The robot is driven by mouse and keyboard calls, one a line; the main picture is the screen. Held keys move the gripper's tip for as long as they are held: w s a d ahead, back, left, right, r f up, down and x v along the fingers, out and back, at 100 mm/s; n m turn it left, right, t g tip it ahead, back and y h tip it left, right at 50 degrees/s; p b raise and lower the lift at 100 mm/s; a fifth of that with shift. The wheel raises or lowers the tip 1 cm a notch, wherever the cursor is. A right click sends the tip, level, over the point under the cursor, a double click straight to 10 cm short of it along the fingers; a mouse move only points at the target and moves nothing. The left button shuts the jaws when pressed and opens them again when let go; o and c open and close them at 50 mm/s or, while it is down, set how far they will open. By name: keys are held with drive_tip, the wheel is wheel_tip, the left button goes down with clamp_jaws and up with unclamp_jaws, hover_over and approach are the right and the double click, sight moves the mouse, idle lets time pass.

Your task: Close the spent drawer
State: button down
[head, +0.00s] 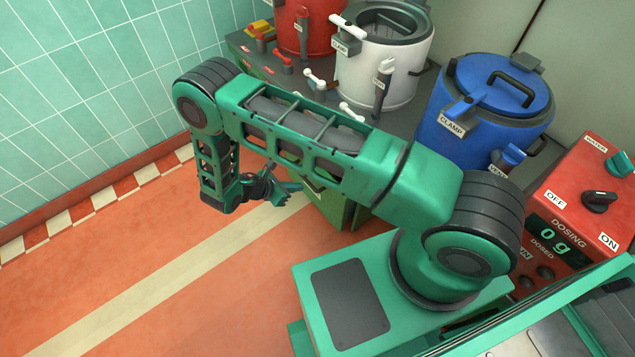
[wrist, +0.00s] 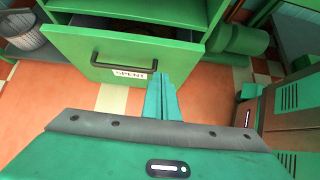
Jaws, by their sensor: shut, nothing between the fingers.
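The spent drawer (wrist: 75,45) is in the wrist view, a green front with a black bar handle (wrist: 122,66) and a white SPENT label (wrist: 128,77). It stands pulled out from its green cabinet, with a dark gap showing behind its top edge. My gripper (wrist: 161,80) is shut and empty, its fingers overlapping the drawer front just right of the handle and label; I cannot tell whether they touch it. In the head view my gripper (head: 287,190) is low beside the green cabinet (head: 334,207), and my arm hides much of the drawer.
A grey bin (wrist: 25,35) stands left of the drawer in the wrist view. In the head view, a red pot (head: 303,30), a white pot (head: 378,75) and a blue CLAMP kettle (head: 480,118) stand on the counter. A red dosing box (head: 575,205) is at right. The floor at left is clear.

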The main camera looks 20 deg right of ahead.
drive_tip(key=d+r+x, duration=0.1)
drive_tip(key=r+x, duration=0.1)
drive_tip(key=x, duration=1.1)
drive_tip(key=shift+w+d, duration=0.2)
drive_tip(key=shift+d, duration=0.1)
drive_tip(key=shift+w+d, duration=0.25)
drive_tip(key=shift+d, duration=0.5)
drive_tip(key=shift+w+d, duration=0.2)
drive_tip(key=shift+d, duration=0.55)
drive_tip(key=shift+w+d, duration=0.25)
drive_tip(key=shift+d, duration=0.6)
